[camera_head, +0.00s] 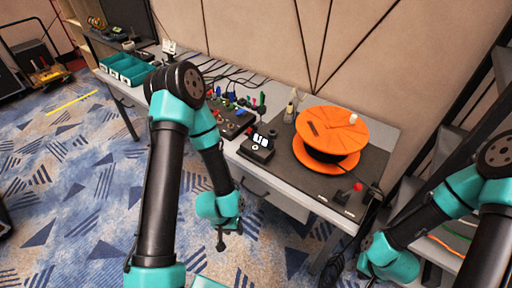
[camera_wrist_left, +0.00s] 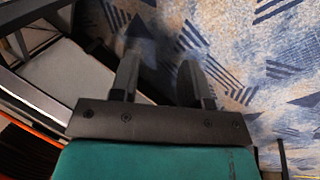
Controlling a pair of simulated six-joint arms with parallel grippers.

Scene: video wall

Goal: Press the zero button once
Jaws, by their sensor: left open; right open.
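A small black device (camera_head: 257,146) with a pale display and a light round button (camera_head: 256,148) stands on the table, left of the orange reel. It may carry the zero button, but its label is too small to read. My left gripper (camera_head: 221,240) hangs in front of the table, below and left of that device, pointing down. In the left wrist view the left gripper (camera_wrist_left: 160,65) has its fingers apart with nothing between them, over blurred carpet. My right gripper (camera_head: 372,282) is at the bottom edge, right of the table, mostly cut off.
An orange cable reel (camera_head: 331,137) stands on a dark mat. A red button (camera_head: 357,187) is near the table's right front corner. A control panel (camera_head: 232,120) with coloured knobs and teal bins (camera_head: 127,69) lie farther left. A black shelf rack (camera_head: 462,110) stands at right.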

